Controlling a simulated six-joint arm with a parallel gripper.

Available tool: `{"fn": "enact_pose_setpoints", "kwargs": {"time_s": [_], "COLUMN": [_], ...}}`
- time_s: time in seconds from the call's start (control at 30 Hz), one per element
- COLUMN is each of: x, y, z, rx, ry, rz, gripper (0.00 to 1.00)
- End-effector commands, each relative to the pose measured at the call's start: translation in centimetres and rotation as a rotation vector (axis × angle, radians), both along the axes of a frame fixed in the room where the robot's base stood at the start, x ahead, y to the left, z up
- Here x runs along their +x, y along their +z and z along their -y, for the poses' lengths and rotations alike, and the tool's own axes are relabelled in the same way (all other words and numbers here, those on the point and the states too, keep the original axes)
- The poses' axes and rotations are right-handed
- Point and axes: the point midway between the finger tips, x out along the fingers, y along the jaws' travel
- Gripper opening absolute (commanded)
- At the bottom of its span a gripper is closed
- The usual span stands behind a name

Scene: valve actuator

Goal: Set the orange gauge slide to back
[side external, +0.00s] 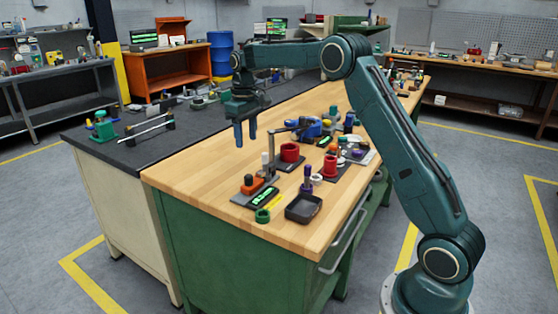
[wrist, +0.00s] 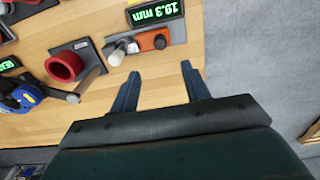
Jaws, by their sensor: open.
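The orange gauge slide (side external: 249,183) sits on a dark gauge base near the table's front left, beside a green-lit display (side external: 264,196). In the wrist view the orange slide (wrist: 153,40) lies just beyond my fingertips, next to a display (wrist: 157,12) reading 19.3 mm. My gripper (side external: 246,142) is raised above the wooden table, behind the gauge in the side view.
A red cup-shaped part (side external: 290,152) stands behind the gauge, with a grey post (side external: 270,165) nearer it. A black tray (side external: 304,208) and a green ring (side external: 262,215) lie in front. The wooden tabletop (side external: 195,170) left of the gauge is clear.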

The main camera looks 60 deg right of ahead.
Motion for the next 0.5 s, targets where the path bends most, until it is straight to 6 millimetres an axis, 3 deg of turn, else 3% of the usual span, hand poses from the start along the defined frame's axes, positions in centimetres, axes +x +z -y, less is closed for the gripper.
{"fn": "enact_pose_setpoints", "kwargs": {"time_s": [0.27, 0.5], "x": [0.0, -0.1], "y": [-2.2, -5.6], "z": [0.0, -0.1], "rx": [0.001, 0.001], "ry": [0.0, 0.0], "rz": [-0.003, -0.004], "gripper": [0.47, 0.47]}}
